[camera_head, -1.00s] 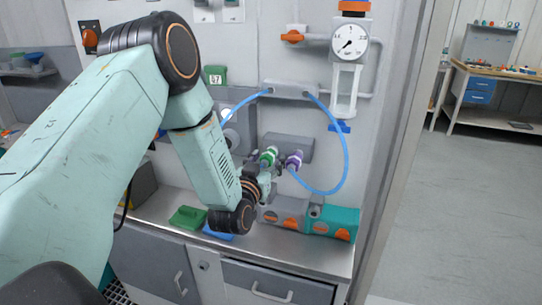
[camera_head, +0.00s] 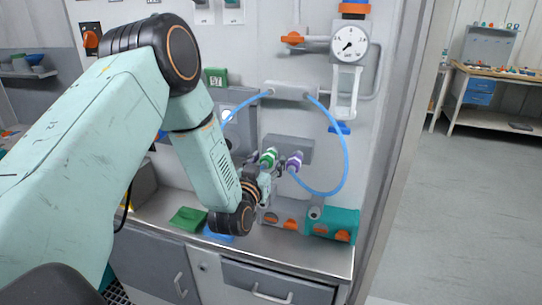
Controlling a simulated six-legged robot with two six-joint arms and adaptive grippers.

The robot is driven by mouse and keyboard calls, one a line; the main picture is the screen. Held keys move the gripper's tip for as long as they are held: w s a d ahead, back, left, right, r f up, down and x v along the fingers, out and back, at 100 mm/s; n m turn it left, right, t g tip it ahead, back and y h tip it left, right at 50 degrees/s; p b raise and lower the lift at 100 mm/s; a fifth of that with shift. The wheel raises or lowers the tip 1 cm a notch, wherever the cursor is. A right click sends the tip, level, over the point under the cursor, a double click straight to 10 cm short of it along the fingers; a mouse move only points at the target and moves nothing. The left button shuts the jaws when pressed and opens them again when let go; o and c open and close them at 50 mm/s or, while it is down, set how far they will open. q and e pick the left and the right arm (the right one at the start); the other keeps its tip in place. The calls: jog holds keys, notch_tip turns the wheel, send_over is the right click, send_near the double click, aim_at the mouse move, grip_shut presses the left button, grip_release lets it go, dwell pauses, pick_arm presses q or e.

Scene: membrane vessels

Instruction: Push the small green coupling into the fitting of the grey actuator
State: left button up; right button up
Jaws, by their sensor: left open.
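The small green coupling (camera_head: 268,158) shows at the front of the grey actuator (camera_head: 306,147), a block on the wall panel. A purple coupling (camera_head: 295,161) sits beside it on the right, with a blue hose (camera_head: 345,165) running from it. My left gripper (camera_head: 272,172) is open, just below and in front of the green coupling; whether its fingers touch the coupling is too small to tell. The fitting behind the green coupling is hidden, so how deep the coupling sits cannot be told. My right gripper is not in view.
A pressure gauge (camera_head: 349,46) hangs on the panel at upper right. A teal block with orange knobs (camera_head: 345,218) stands on the counter (camera_head: 290,254) at right. A green tray (camera_head: 188,217) and a blue tray (camera_head: 217,236) lie near my left wrist. The counter's front strip is clear.

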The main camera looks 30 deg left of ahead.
pick_arm(q)
grip_shut()
dwell(0.6)
jog(key=shift+s+f, duration=0.15)
jog(key=shift+s+d, duration=0.1)
jog(key=shift+s, duration=0.05)
jog(key=shift+s+d+r+p, duration=0.1)
jog(key=shift+s+r+p, duration=0.05)
jog(key=shift+s, duration=0.25)
jog(key=shift+s+d+r+p, duration=0.1)
jog(key=shift+s+p, duration=0.05)
jog(key=shift+s, duration=0.35)
jog(key=shift+f, duration=0.15)
jog(key=shift+s, duration=0.1)
